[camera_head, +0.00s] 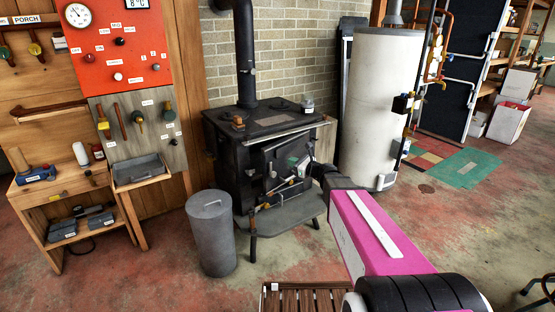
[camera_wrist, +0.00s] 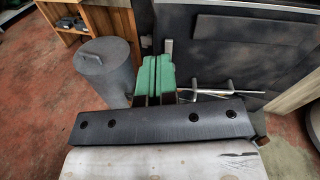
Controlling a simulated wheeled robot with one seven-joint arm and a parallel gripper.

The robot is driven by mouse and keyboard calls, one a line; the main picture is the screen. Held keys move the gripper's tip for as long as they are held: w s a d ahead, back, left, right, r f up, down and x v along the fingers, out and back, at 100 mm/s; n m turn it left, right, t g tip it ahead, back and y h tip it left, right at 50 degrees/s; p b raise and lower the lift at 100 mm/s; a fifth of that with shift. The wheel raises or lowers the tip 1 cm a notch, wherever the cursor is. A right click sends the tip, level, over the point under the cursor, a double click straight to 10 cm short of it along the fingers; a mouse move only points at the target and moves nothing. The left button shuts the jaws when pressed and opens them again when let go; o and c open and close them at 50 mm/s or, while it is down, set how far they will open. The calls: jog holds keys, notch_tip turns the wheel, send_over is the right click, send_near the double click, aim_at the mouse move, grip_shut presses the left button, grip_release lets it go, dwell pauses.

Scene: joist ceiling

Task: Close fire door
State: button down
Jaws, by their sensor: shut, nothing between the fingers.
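The black stove (camera_head: 228,150) stands against the brick wall in the head view. Its fire door (camera_head: 284,152) is on the front, partly hidden behind my gripper and arm; I cannot tell how far it stands open. My gripper (camera_head: 297,166) is at the stove front, close to the door. In the wrist view my gripper's green fingers (camera_wrist: 152,80) are together with nothing between them. A dark panel of the stove (camera_wrist: 225,45) fills the upper right there, with thin metal bars (camera_wrist: 222,90) just right of the fingers. I cannot tell whether they touch.
A grey lidded bin (camera_head: 211,235) stands left of the stove, also in the wrist view (camera_wrist: 103,72). A wooden slatted piece (camera_head: 305,300) is at the bottom. A white tank (camera_head: 380,105) stands to the right. A workbench (camera_head: 65,185) is at left. Floor right of my arm is mostly clear.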

jog(key=f+m+t, duration=0.1)
jog(key=m, duration=0.1)
send_near(269, 152)
jog(key=shift+m, duration=0.3)
jog(key=x, duration=0.7)
jog(key=shift+a, duration=0.3)
